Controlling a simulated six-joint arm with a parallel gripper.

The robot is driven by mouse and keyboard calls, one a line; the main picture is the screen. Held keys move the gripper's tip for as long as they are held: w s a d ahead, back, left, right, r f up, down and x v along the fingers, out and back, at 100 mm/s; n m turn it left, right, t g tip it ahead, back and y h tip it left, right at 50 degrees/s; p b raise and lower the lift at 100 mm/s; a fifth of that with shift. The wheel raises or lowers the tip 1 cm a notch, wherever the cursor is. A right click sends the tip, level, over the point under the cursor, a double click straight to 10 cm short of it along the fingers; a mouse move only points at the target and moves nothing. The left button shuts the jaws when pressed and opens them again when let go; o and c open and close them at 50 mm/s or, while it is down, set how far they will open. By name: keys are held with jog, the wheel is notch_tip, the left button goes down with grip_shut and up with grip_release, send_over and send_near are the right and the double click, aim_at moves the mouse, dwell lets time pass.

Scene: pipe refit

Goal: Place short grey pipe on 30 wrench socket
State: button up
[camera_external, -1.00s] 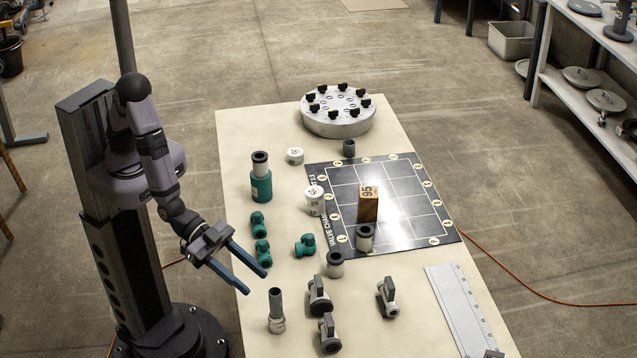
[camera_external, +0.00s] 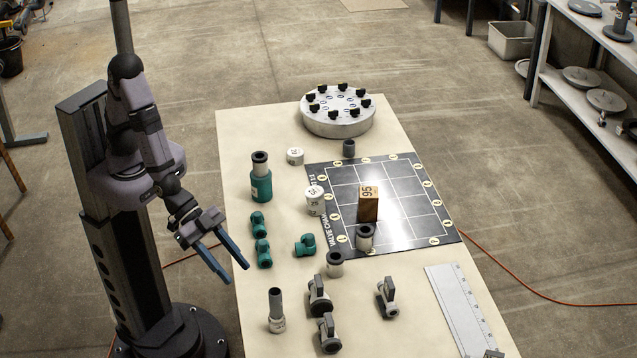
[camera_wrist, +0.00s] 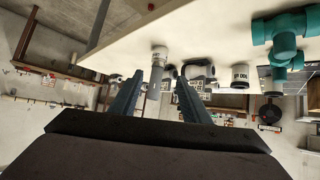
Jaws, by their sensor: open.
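A short dark grey pipe piece (camera_external: 349,148) stands upright near the mat's far edge. Other white marked pieces are a low cap (camera_external: 295,156) and a taller piece (camera_external: 314,205) at the mat's left edge. I cannot read a 30 on any of them.
Teal fittings (camera_external: 262,254) and a teal-based cylinder (camera_external: 261,186) line the table's left side. Several valves (camera_external: 319,297) stand at the near side. A wooden block (camera_external: 368,204) stands on the black mat (camera_external: 400,185). A round flange (camera_external: 338,118) is at the far end.

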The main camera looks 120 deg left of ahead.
jog(key=s+a+g, duration=0.3)
jog(key=s, duration=0.5)
jog(key=s+a+f+g, duration=0.1)
jog(key=s+a+g, duration=0.2)
jog(key=s, duration=0.6)
jog(key=s+a+g, duration=0.4)
jog(key=s, duration=0.4)
jog(key=shift+s+f+g+y, duration=0.3)
jog(key=shift+s+g+y, duration=0.05)
jog(key=shift+g+y, duration=0.05)
jog(key=shift+a, duration=0.1)
jog(key=shift+r+p, duration=0.95)
jog(key=shift+p, duration=0.05)
